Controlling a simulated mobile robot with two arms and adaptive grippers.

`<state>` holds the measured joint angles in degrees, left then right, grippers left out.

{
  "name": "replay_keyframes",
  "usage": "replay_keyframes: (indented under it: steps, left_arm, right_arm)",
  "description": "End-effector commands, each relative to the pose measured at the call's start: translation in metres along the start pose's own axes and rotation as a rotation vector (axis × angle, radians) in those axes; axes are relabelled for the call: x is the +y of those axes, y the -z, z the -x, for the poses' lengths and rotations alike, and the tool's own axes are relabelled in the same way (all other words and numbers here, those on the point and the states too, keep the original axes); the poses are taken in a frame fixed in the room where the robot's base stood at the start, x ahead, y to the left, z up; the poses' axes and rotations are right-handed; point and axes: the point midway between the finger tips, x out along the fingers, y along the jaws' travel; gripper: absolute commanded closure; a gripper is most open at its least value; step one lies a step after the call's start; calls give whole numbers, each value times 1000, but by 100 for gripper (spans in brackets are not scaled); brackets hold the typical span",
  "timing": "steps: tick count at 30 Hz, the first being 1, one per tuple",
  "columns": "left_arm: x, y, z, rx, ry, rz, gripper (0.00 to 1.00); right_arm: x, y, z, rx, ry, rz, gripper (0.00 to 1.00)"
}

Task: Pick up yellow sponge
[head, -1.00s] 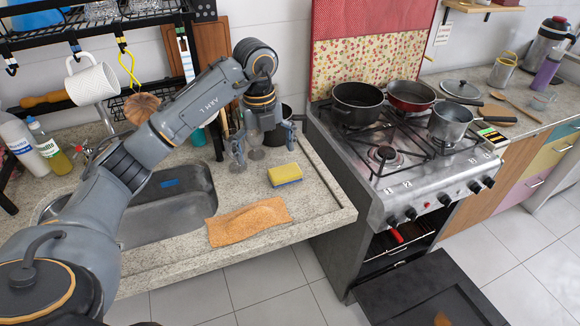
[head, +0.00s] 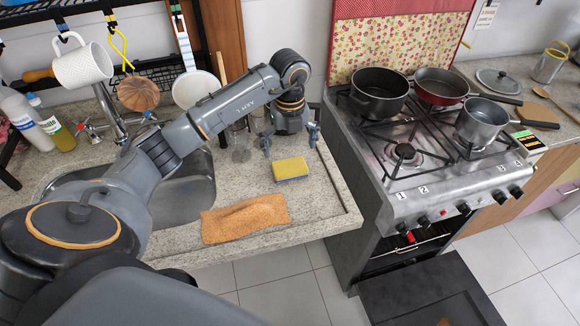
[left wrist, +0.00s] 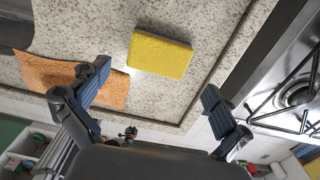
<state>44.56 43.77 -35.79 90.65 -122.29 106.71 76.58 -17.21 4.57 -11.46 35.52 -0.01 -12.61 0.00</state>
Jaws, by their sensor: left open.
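The yellow sponge (head: 290,169) lies flat on the stone counter, right of the sink, with a blue-grey underside showing along its front edge. In the left wrist view the sponge (left wrist: 160,55) sits ahead of and between the spread fingers. My left gripper (head: 290,140) is open and empty above the counter, just behind the sponge in the head view; it also shows in the left wrist view (left wrist: 155,95). The fingers do not appear to touch the sponge. My right gripper is not in view.
An orange cloth (head: 245,219) lies in front and left of the sponge. The sink (head: 185,190) is to the left, partly behind my arm. The stove (head: 430,150) with pots stands to the right, past the counter's raised edge.

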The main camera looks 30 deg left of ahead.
Motion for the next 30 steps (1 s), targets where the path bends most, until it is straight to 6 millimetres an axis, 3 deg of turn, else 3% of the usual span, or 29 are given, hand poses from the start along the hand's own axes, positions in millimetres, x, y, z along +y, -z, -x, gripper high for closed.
replay_keyframes:
  steps: [8, 12, 20, 25, 30]
  left_arm:
    - [1, 3, -30, 4, -3, 0, 0]
    - [0, 2, -48, 1, 0, -1, 0]
    - [0, 2, -54, 0, 1, -1, 0]
    - [0, 1, -54, 0, 1, -1, 31]
    - [0, 1, -54, 0, 1, -1, 31]
  right_arm:
    - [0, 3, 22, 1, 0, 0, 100]
    - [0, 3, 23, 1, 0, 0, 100]
    - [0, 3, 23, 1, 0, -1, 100]
    - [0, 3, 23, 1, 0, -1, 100]
    - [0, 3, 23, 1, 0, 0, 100]
